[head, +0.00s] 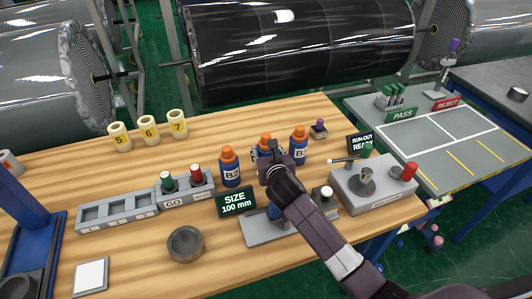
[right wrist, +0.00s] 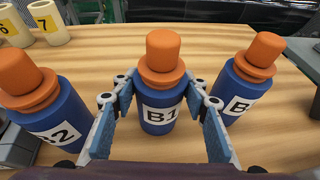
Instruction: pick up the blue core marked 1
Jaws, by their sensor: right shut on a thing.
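The blue core marked B1 (right wrist: 159,115), with an orange top, stands upright between the fingers of my right gripper (right wrist: 157,84) in the right wrist view. The gripper is shut on it. In the head view my right gripper (head: 272,160) comes over the core from the front and hides most of it; its orange top (head: 264,139) shows behind. The core marked B2 (head: 230,168) stands to its left and also shows in the right wrist view (right wrist: 55,115). Another blue core (head: 299,147) stands to its right; its number is cut off in the wrist view. My left gripper is not in view.
A green SIZE 100 mm sign (head: 235,202) and a grey tray (head: 118,211) with red and green pieces at its right end stand left of my arm. A grey fixture (head: 372,193) stands right. Yellow cores (head: 148,128) stand at the back left.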

